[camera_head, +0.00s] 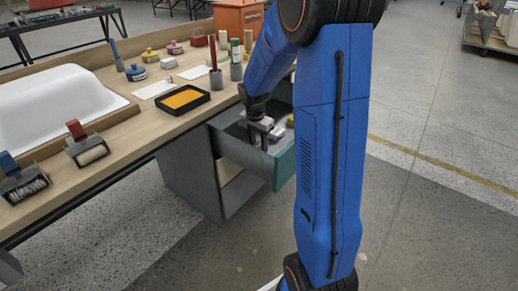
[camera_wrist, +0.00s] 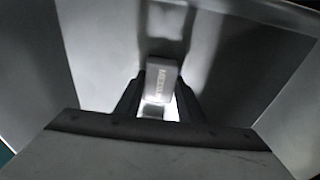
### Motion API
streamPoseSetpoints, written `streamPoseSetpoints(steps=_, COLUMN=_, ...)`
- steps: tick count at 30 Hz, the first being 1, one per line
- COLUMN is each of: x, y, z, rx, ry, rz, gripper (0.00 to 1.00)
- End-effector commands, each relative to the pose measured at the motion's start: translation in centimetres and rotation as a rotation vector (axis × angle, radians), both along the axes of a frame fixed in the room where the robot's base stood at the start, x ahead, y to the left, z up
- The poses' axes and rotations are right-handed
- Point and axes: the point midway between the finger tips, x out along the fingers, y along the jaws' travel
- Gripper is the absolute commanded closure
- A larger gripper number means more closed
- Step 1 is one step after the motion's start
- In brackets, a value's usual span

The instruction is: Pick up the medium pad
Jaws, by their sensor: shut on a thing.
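The medium pad (camera_wrist: 162,82) is a small light grey block with lettering that looks like "MEDIUM". It sits between the two dark fingers of my gripper (camera_wrist: 158,105) in the wrist view, and the gripper is shut on it. In the head view my gripper (camera_head: 261,124) reaches down into the open drawer (camera_head: 236,148). The drawer has grey walls and a teal front. Whether the pad touches the drawer floor cannot be told. My arm hides part of the drawer's right side.
A yellow item (camera_head: 290,120) lies in the drawer near the pad. The wooden workbench (camera_head: 140,125) above holds a black tray (camera_head: 182,99) with orange filling, brushes, bottles, small pots and a white tub shell (camera_head: 50,105).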

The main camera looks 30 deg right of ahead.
Motion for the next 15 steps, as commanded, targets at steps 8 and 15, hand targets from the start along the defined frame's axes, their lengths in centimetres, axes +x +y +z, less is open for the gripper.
streamPoseSetpoints(steps=8, x=0.0, y=0.0, z=1.6, rx=0.0, ry=-0.002, rz=-0.001, gripper=0.87)
streamPoseSetpoints(steps=15, x=0.1, y=0.0, z=6.8, rx=-0.001, ry=-0.006, rz=0.0, gripper=0.87)
